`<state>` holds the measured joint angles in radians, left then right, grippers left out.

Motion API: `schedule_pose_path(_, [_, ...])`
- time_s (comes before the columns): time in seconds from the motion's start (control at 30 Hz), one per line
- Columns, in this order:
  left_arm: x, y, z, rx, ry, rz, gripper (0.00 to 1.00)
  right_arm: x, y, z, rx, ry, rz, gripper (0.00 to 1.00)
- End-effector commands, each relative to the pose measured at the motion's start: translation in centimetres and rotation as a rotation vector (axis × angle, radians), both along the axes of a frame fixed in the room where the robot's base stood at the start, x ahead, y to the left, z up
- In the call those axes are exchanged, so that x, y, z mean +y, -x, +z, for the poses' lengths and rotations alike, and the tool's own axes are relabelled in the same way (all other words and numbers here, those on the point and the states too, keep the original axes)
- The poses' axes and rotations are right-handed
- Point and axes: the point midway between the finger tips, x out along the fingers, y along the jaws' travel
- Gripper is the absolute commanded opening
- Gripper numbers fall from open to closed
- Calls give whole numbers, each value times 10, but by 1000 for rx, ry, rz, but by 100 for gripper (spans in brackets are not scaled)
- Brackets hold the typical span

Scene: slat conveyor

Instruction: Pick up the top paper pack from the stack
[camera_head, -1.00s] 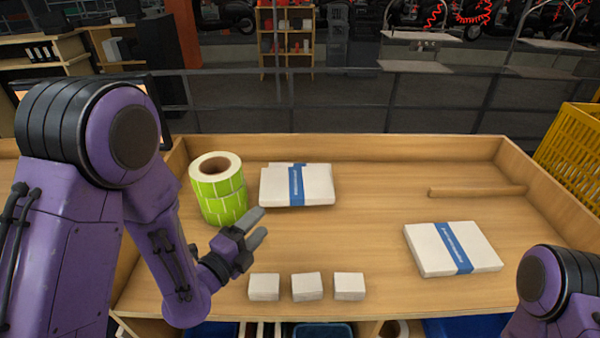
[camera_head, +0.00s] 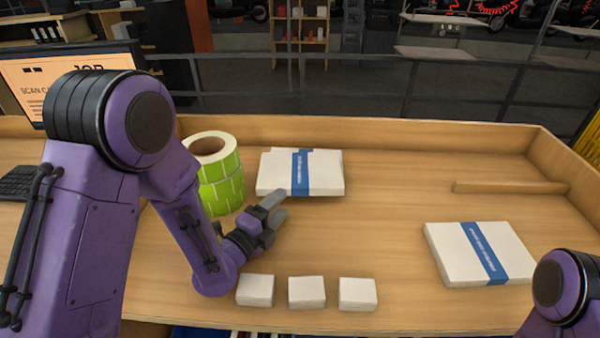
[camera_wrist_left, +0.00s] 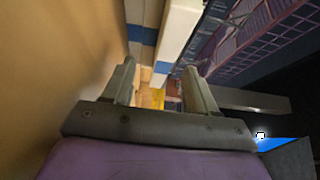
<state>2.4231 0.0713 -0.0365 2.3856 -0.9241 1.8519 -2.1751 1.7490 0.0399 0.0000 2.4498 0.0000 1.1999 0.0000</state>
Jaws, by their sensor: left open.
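A stack of white paper packs with a blue band (camera_head: 322,178) lies on the bench at the back, just right of the green label rolls. The top pack covers most of what lies under it; a lower edge shows behind. My left gripper (camera_head: 277,206) is open and empty in front of the stack's near edge, its fingers pointing up and right. In the left wrist view a white pack with a blue band (camera_wrist_left: 178,28) shows beyond the open fingers (camera_wrist_left: 160,88), apart from them. My right gripper is out of view; only part of that arm shows.
Green label rolls (camera_head: 222,183) stand left of the stack. Three small white blocks (camera_head: 306,291) sit near the front edge. Another banded pack (camera_head: 455,262) lies at right, with a wooden bar (camera_head: 510,187) behind it. The bench middle is clear.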

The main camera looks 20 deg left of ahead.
Motion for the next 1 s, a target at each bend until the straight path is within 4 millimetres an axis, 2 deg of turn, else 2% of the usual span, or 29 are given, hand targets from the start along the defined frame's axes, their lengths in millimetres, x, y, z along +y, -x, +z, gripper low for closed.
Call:
schedule_pose_path(0.03, [-2, -7, 5, 1, 2, 0, 57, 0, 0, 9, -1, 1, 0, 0])
schedule_pose_path(0.17, [-4, -22, 9, 1, 3, 1, 57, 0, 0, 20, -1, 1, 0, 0])
schedule_pose_path(0.3, [-5, -48, 16, 1, 3, 1, 57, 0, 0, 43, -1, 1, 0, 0])
schedule_pose_path(0.47, [-11, -65, 10, 1, 2, 0, 57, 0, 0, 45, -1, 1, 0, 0])
schedule_pose_path(0.67, [-11, -66, 8, 0, 1, -1, 57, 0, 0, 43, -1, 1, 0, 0])
schedule_pose_path(0.83, [-11, -65, 8, 0, 1, -1, 2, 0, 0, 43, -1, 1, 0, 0])
schedule_pose_path(1.0, [-11, -66, 10, -4, 2, 0, 0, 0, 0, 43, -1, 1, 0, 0])
